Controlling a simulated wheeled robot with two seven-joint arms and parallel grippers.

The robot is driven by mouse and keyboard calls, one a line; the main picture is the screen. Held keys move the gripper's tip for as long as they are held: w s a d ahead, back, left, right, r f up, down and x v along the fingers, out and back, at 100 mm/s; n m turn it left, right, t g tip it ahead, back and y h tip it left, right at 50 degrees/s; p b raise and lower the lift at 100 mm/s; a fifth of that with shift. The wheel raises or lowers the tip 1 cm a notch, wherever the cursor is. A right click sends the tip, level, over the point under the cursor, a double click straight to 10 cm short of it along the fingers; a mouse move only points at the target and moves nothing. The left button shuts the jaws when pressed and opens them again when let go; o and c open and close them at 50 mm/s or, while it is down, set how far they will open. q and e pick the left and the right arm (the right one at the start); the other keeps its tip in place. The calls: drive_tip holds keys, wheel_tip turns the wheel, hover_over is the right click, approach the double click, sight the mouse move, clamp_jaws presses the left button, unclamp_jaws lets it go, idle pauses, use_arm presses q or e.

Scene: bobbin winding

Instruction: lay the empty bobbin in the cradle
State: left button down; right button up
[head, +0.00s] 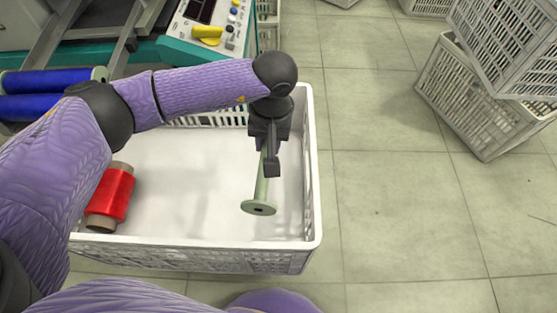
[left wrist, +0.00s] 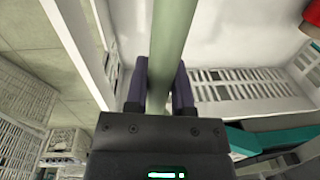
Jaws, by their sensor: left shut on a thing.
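The empty bobbin (head: 261,190) is pale green, with a thin shaft and a round flange at its lower end. My left gripper (head: 270,160) is shut on its shaft, over the right part of the white crate (head: 200,255). The bobbin is nearly upright, slightly tilted. I cannot tell whether its lower flange touches the crate floor. In the left wrist view the bobbin shaft (left wrist: 172,45) runs between the two fingers of my left gripper (left wrist: 160,85). Its upper end is hidden by the gripper in the head view. I cannot make out the cradle. My right gripper is not in view.
A red wound bobbin (head: 111,195) lies at the crate's left. Blue wound bobbins (head: 50,82) lie beside the machine at the far left. The machine's control panel (head: 212,25) is behind the crate. Grey crates (head: 470,105) stand at right; floor between is clear.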

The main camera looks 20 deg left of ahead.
use_arm(q)
drive_tip(key=b, duration=0.4)
hover_over(272, 189)
wheel_tip(272, 189, down, 10)
drive_tip(key=shift+d+f+n+p, duration=0.1)
drive_tip(key=shift+f+n+p, duration=0.1)
drive_tip(key=shift+n+p, duration=0.1)
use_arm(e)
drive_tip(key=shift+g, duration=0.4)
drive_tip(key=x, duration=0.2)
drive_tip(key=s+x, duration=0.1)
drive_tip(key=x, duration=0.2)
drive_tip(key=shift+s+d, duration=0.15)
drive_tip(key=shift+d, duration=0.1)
use_arm(q)
wheel_tip(272, 189, down, 8)
drive_tip(key=b, duration=0.5)
drive_tip(key=shift+f+b, duration=0.5)
drive_tip(key=shift+f, duration=0.45)
drive_tip(key=shift+r, duration=0.2)
drive_tip(key=shift+f, duration=0.25)
drive_tip(key=shift+c, duration=2.4)
unclamp_jaws()
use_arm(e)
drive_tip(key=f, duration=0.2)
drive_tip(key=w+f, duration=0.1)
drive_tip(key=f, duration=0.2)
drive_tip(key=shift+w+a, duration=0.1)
